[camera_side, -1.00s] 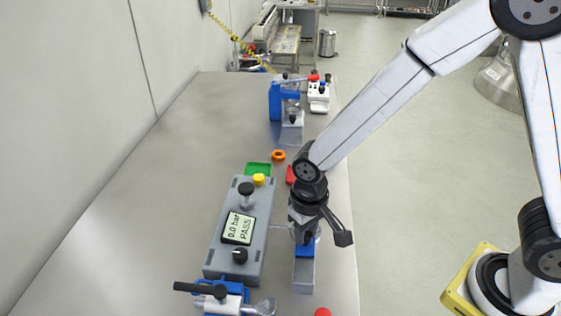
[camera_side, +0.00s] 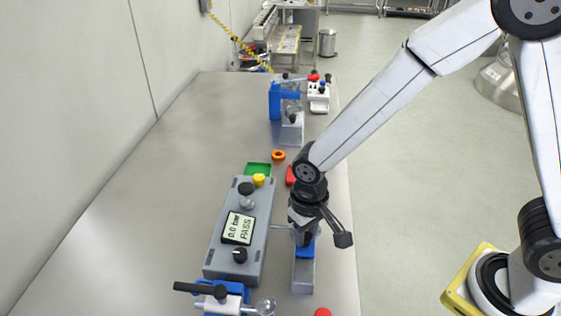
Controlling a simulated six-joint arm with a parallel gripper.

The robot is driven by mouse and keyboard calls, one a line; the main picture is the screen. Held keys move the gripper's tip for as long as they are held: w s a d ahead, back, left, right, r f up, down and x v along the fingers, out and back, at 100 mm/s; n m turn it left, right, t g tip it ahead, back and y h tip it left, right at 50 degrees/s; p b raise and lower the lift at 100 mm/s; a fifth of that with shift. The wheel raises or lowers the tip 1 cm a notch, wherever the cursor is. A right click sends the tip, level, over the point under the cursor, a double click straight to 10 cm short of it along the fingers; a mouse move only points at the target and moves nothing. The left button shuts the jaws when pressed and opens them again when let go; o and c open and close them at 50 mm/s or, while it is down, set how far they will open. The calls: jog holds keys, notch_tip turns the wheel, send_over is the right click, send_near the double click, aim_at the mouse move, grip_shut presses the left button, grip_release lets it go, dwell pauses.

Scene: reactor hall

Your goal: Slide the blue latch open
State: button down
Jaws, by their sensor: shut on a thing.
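The blue latch (camera_side: 305,251) sits on a grey metal rail (camera_side: 303,278) right of the grey test box, near the table's right edge. My gripper (camera_side: 305,238) points down from above and is shut on the latch. The fingers and wrist hide the upper part of the latch and the far part of the rail. The near end of the rail is bare.
The grey test box (camera_side: 225,262) stands close on the left, its display reading "0.0 bar PASS". A blue clamp device (camera_side: 220,298) is at the front. A red part (camera_side: 290,175), an orange ring (camera_side: 278,155) and a green tray (camera_side: 258,168) lie beyond. The left table area is clear.

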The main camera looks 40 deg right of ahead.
jog(key=shift+s+a, duration=1.65)
jog(key=shift+a, duration=0.05)
jog(key=shift+c, duration=1.9)
grip_release()
jog(key=shift+r, duration=0.2)
notch_tip(320, 180, up, 8)
jog(key=shift+f, duration=0.25)
jog(key=d+f+t, duration=0.1)
jog(key=d, duration=0.8)
jog(key=s+d+f+t, duration=0.1)
jog(key=d+f, duration=0.1)
jog(key=d, duration=0.7)
jog(key=shift+s+t, duration=0.3)
